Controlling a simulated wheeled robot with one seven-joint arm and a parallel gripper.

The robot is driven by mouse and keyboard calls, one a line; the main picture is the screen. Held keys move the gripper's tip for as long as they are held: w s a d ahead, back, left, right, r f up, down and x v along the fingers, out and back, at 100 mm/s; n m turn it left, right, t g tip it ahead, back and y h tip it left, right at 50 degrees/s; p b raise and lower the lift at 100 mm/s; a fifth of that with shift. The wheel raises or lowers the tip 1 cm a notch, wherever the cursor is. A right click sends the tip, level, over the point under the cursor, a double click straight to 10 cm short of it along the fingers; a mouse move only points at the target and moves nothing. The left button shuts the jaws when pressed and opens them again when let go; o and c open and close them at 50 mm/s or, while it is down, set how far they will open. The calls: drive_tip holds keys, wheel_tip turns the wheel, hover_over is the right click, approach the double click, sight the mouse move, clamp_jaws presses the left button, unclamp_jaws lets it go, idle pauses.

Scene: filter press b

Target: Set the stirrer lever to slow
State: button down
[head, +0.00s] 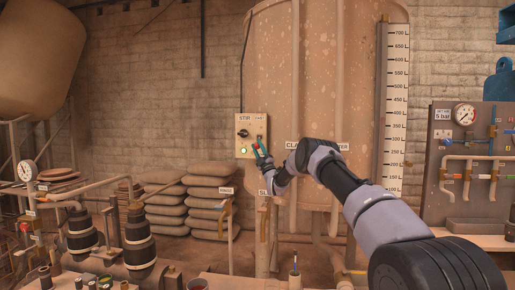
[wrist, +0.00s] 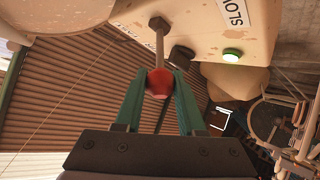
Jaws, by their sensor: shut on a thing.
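My gripper (wrist: 160,78) has green fingers, shut on the red knob. In the head view my gripper (head: 261,150) is at the box's lower right and hides the knob.
The tank (head: 270,70) stands behind my arm. Stacked sacks (head: 208,205) lie below left. A pipe panel (head: 470,150) is at right.

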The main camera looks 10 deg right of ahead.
drive_tip(key=shift+a+f, duration=0.1)
drive_tip(key=c, duration=0.5)
unclamp_jaws()
drive_tip(key=v, duration=1)
drive_tip(key=shift+s+f, duration=0.25)
drive_tip(key=shift+s, duration=0.1)
